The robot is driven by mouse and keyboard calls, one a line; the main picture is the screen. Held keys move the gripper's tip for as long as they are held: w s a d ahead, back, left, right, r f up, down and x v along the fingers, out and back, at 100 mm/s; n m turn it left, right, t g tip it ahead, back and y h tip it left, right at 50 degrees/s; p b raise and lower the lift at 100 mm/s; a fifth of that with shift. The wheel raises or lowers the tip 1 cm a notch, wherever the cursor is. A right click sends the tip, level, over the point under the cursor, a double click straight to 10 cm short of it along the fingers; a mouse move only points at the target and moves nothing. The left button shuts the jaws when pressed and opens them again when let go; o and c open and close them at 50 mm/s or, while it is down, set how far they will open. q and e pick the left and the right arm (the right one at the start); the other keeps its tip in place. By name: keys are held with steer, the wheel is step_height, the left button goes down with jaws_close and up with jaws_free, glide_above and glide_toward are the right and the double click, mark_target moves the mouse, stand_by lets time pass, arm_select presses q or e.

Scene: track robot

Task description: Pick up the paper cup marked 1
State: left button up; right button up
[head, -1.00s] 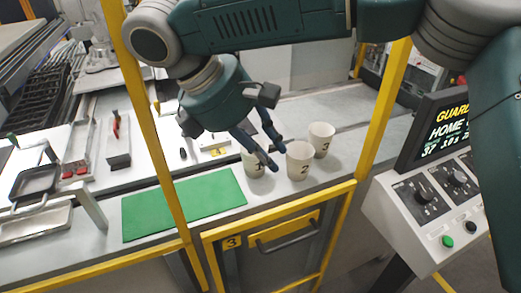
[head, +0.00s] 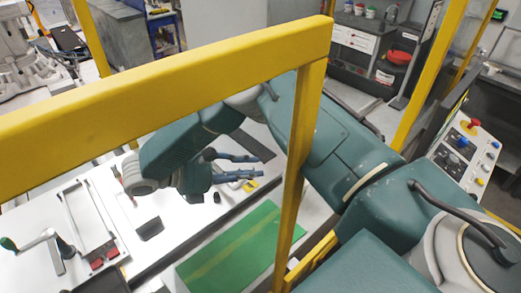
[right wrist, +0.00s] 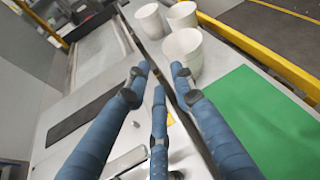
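Three white paper cups stand grouped on the bench in the right wrist view: a nearest cup (right wrist: 183,52), a left cup (right wrist: 149,20) and a right cup (right wrist: 183,14). No numbers are readable on them there, so I cannot tell which is marked 1. No cup shows in the head view, where my arm and a yellow post block part of the bench. My right gripper (head: 250,166) hovers over the bench; its blue fingers (right wrist: 160,72) are spread and empty, tips pointing toward the cups but apart from them. My left gripper is not in view.
A yellow guard frame (head: 160,85) crosses close in front, its post (head: 300,165) beside my right arm. A green mat (head: 232,250) lies on the bench and also shows in the wrist view (right wrist: 262,112). A control panel (head: 465,150) stands at right.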

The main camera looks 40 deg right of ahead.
mark_target(295, 187)
steer(key=p+x, duration=0.1)
steer(key=x, duration=0.2)
steer(key=p+x, duration=0.1)
steer(key=x, duration=0.3)
steer(key=s+p+x, duration=0.1)
steer(key=x, duration=0.3)
steer(key=shift+s+d, duration=0.15)
steer(key=shift+d, duration=0.25)
steer(key=shift+a, duration=0.1)
steer(key=shift+c, duration=0.3)
steer(key=shift+a, duration=0.15)
jaws_close()
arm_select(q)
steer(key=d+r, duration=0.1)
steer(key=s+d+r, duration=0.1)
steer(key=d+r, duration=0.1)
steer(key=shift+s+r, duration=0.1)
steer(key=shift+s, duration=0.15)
